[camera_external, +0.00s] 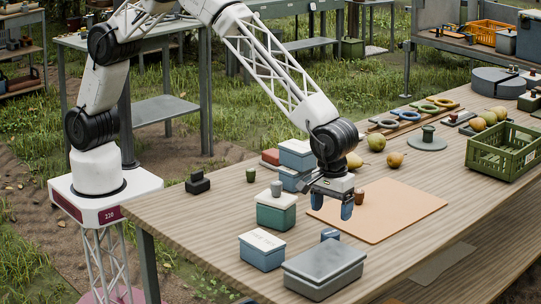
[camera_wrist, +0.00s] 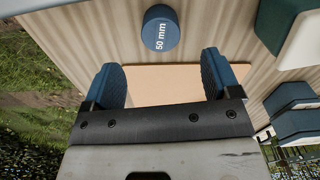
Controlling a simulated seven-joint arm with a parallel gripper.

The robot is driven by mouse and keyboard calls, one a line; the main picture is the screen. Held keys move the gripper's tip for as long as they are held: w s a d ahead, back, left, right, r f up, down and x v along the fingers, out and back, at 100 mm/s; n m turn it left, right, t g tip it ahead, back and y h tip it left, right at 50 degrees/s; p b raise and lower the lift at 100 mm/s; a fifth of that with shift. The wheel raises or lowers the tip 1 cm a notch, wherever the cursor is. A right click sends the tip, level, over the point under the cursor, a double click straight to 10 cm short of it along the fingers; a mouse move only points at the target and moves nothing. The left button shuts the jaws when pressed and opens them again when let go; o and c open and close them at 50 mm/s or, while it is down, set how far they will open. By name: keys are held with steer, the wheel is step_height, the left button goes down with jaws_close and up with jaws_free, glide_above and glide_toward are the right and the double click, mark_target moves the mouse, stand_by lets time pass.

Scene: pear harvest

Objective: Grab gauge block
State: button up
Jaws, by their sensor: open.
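A blue cylinder marked "50 mm" (camera_wrist: 161,28), which looks like the gauge block, stands upright on the wooden table near the top of the wrist view. It also seems to show in the outside view as a small blue cylinder (camera_external: 329,234) behind the grey lidded box, which may hide its lower part. My gripper (camera_external: 332,207) hangs above the table close to it, fingers pointing down. In the wrist view its two blue fingers (camera_wrist: 160,78) are spread wide with nothing between them. The cylinder lies beyond the fingertips, apart from them.
A grey lidded box (camera_external: 324,268) stands at the table's front, with a blue white-lidded box (camera_external: 262,252) and a green one (camera_external: 276,213) to its left. Pears (camera_external: 396,159) and a green crate (camera_external: 500,150) are farther back.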

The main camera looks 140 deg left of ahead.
mark_target(330, 233)
steer(key=shift+f, duration=1.3)
steer(key=shift+f, duration=2.6)
steer(key=c, duration=1)
steer(key=shift+c, duration=0.2)
steer(key=shift+r, duration=0.1)
steer(key=shift+r, duration=4.95)
